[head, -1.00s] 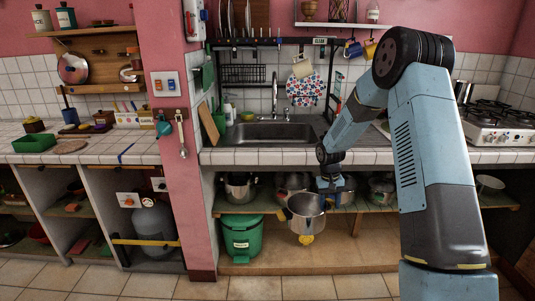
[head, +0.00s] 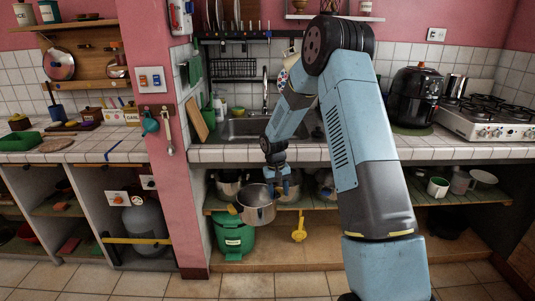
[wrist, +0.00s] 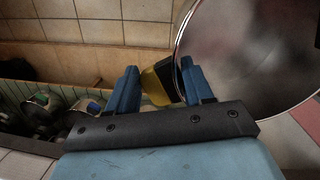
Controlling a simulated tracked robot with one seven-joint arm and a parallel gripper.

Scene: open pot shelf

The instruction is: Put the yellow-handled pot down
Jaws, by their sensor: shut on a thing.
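The yellow-handled pot (head: 257,207) is a steel pot, roughly upright, in front of the lower shelf's (head: 340,208) front edge. One yellow handle (head: 234,208) points left. My gripper (head: 286,186) is at the pot's right side in the head view. In the wrist view, my gripper (wrist: 157,75) has its blue fingers on either side of a yellow and black handle (wrist: 157,86), with the pot (wrist: 250,62) to the right. The pot seems to hang clear in front of the shelf; I cannot tell whether it touches anything.
Other pots (head: 228,184) stand on the shelf behind. A green lidded bin (head: 233,237) is below, left of the pot. A yellow thing (head: 299,231) hangs by the shelf edge. A mug (head: 437,187) stands further right. The counter (head: 230,153) is above.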

